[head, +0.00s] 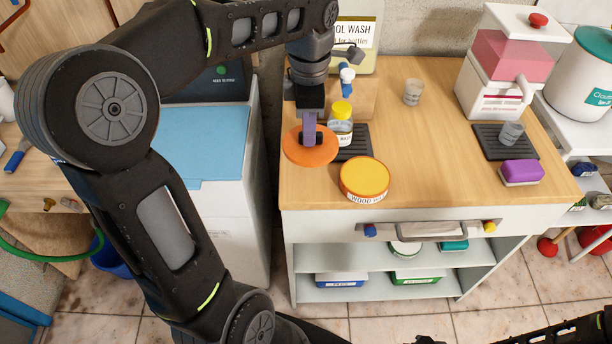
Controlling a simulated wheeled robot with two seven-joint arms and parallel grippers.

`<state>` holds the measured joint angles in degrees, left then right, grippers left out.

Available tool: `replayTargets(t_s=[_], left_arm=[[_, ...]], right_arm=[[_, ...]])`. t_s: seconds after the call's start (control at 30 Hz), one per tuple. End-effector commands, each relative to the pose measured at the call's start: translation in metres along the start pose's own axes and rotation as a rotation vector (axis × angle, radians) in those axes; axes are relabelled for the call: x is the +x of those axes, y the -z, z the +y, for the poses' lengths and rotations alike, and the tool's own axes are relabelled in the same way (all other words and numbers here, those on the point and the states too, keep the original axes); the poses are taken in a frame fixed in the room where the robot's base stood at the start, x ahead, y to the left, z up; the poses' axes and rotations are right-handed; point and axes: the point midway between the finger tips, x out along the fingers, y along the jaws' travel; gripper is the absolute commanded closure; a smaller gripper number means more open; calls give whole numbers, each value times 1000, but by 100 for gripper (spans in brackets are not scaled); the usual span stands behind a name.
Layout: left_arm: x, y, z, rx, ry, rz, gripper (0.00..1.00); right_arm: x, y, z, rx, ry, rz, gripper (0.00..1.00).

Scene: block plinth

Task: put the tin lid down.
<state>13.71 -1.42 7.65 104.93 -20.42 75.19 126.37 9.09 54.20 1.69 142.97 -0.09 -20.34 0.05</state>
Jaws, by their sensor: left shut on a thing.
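The tin lid (298,155) is an orange disc with an upright grip. My left gripper (311,136) points down and is shut on that grip, at the left side of the wooden counter top (430,150). The lid looks about level; I cannot tell whether it touches the counter. A round tin marked "WOOD WAX" (365,180), with a yellow-orange top, stands just right of the lid, near the front edge.
A yellow-capped jar (341,122) on a dark mat (356,143) and a spray bottle (346,78) stand close behind the lid. A small glass (413,92), a dispenser (500,75) and a purple sponge (521,172) stand farther right. The counter's middle is clear.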

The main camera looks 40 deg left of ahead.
Motion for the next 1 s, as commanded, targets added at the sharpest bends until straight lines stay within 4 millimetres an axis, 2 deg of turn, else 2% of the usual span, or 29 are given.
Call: replayTargets(t_s=[0.27,0.37,0.6,0.67,1.0], left_arm=[[3,0,0,2,2,1,100],[14,0,0,2,3,2,100],[55,0,-1,3,3,2,100],[61,0,0,3,2,1,100],[65,0,0,2,1,1,100]], right_arm=[[0,0,0,0,0,0,64],[-1,0,0,0,0,0,64],[-3,0,-1,0,0,-1,64],[-3,0,-1,0,0,-1,64],[-3,0,-1,0,0,-1,64]])
